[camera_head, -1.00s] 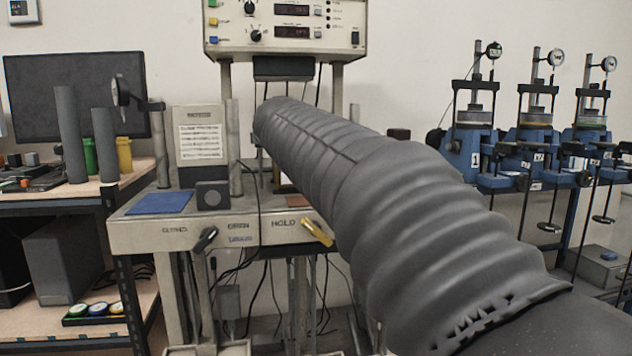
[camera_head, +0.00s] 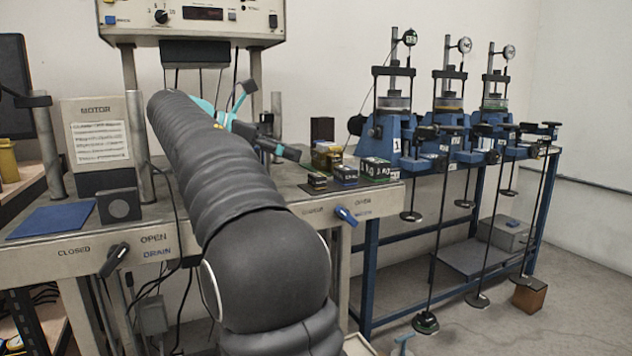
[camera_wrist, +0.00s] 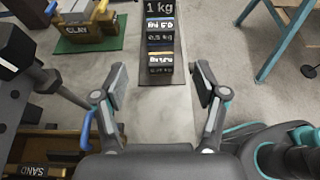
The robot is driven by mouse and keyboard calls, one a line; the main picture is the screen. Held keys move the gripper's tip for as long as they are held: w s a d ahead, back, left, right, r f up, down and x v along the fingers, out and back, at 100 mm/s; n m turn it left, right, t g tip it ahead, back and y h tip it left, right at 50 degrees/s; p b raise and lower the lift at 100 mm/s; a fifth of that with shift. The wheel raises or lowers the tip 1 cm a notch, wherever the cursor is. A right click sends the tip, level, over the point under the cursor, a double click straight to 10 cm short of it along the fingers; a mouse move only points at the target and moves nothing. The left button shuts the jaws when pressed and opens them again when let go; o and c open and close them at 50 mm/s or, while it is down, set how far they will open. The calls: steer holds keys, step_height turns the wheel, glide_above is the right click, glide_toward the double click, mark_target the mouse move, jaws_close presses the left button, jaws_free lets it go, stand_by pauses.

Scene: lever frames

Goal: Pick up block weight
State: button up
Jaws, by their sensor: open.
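Block weights stand in a row on the bench. In the wrist view, a dark 1 kg block (camera_wrist: 160,12) is farthest, a 0.5 kg block (camera_wrist: 160,38) is in the middle, and the smallest block (camera_wrist: 160,68), with a yellow stripe, is nearest. In the head view, they show as the 1 kg block (camera_head: 375,170), the middle block (camera_head: 345,176) and the small block (camera_head: 316,182) near the bench's front edge. My gripper (camera_wrist: 158,76) is open and empty, its fingers spread either side of the row's near end. The gripper also shows in the head view (camera_head: 274,138), behind my arm, partly hidden.
A clay box (camera_wrist: 88,28) on a green mat and a sand box (camera_wrist: 35,170) lie left in the wrist view. A blue-handled valve (camera_head: 346,216) sits on the bench front. Blue test stands (camera_head: 400,135) with hanging rods are at right.

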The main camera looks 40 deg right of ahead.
mark_target(312, 175)
step_height(312, 175, down, 4)
steer(key=shift+r, duration=0.15)
steer(key=shift+x, duration=3.75)
steer(key=shift+r, duration=0.15)
jaws_close()
